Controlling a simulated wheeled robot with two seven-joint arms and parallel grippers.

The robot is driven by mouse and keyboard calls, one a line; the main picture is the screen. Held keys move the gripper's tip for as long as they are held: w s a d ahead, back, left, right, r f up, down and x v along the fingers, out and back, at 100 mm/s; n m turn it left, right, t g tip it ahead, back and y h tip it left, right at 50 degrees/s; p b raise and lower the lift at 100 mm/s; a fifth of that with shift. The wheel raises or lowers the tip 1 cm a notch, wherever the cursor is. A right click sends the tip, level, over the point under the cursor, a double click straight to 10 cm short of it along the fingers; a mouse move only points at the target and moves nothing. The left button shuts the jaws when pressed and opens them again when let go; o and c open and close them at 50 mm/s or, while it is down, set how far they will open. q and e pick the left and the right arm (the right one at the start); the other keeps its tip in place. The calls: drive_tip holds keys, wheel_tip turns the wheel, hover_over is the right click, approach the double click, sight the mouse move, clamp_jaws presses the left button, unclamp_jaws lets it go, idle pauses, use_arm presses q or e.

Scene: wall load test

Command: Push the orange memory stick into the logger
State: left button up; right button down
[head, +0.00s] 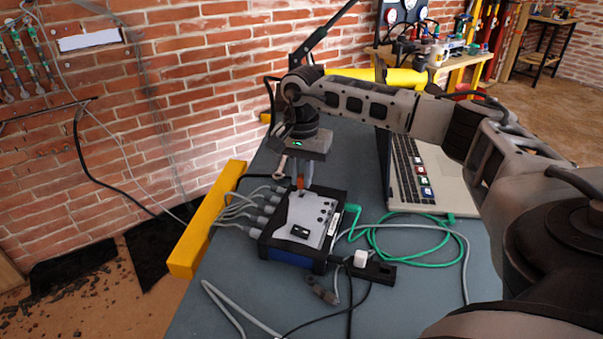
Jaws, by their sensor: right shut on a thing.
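The logger (313,219) is a black and blue box with a light grey top plate, lying on the grey-blue table. My right gripper (299,181) points down over the logger's back left part. It is shut on the small orange memory stick (300,183), of which only a little shows between the fingers. The stick is at or just above the top plate; I cannot tell whether it touches or sits in a slot. My left gripper is not in view.
Grey cables (236,206) plug into the logger's left side. A green cable (425,230) loops on its right. An open laptop (427,172) stands behind right. A yellow beam (207,222) runs along the table's left edge by the brick wall. The front table area holds loose cables.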

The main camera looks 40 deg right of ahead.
drive_tip(key=shift+f+b, duration=0.55)
drive_tip(key=shift+f, duration=0.6)
idle(1.7)
drive_tip(key=c, duration=1.3)
unclamp_jaws()
drive_tip(key=c, duration=0.3)
drive_tip(key=shift+c, duration=0.2)
drive_tip(key=shift+r, duration=0.1)
drive_tip(key=shift+r+p, duration=2.9)
drive_tip(key=shift+r, duration=0.6)
